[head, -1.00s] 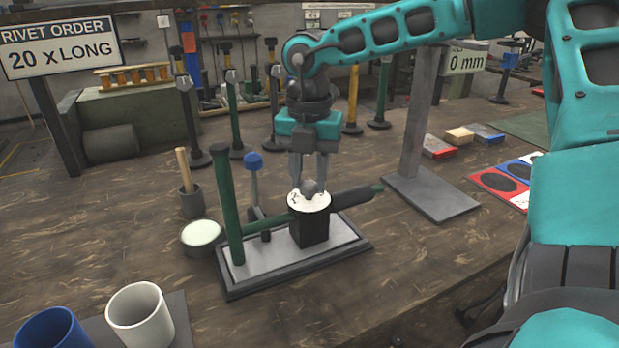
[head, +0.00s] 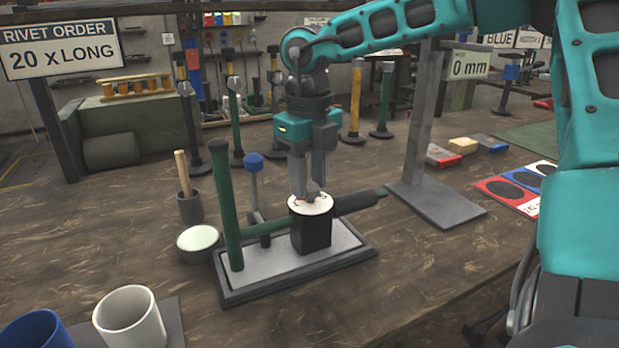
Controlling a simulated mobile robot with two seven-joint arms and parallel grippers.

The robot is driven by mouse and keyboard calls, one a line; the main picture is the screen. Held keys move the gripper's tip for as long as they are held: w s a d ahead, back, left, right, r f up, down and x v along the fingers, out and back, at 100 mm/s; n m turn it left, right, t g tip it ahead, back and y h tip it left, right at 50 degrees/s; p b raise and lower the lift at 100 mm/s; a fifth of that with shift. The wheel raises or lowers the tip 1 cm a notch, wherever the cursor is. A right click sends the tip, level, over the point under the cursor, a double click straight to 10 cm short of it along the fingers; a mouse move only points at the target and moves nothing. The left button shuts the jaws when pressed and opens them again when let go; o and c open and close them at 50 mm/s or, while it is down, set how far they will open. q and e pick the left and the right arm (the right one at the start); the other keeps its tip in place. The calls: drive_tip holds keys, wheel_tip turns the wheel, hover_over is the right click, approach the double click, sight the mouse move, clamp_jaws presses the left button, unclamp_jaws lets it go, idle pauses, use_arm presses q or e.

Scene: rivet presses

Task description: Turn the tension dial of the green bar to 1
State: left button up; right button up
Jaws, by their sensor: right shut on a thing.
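The tension dial (head: 322,207) is a white disc with dark marks on top of a black block (head: 312,236). A grey knob stands at its middle. The green bar (head: 229,212) stands upright at the left of the same grey base plate (head: 242,287), with a green horizontal part (head: 267,226) running toward the block. My right gripper (head: 312,190) points down over the dial and is shut on its knob. The fingers hide part of the dial face, and its numbers are too small to read. My left gripper is not in view.
A blue-knobbed lever (head: 253,162) rises beside the green bar. A grey post on a plate (head: 437,202) stands right of the press. A pale-topped tin (head: 199,240), a white cup (head: 131,318) and a blue cup (head: 38,330) are at the left. The front middle of the table is clear.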

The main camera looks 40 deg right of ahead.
sight(308, 185)
drive_tip(key=n, duration=0.6)
drive_tip(key=shift+a, duration=0.15)
idle(0.4)
drive_tip(key=o, duration=1)
drive_tip(key=shift+o, duration=0.2)
wheel_tip(308, 185, up, 13)
drive_tip(key=p, duration=0.3)
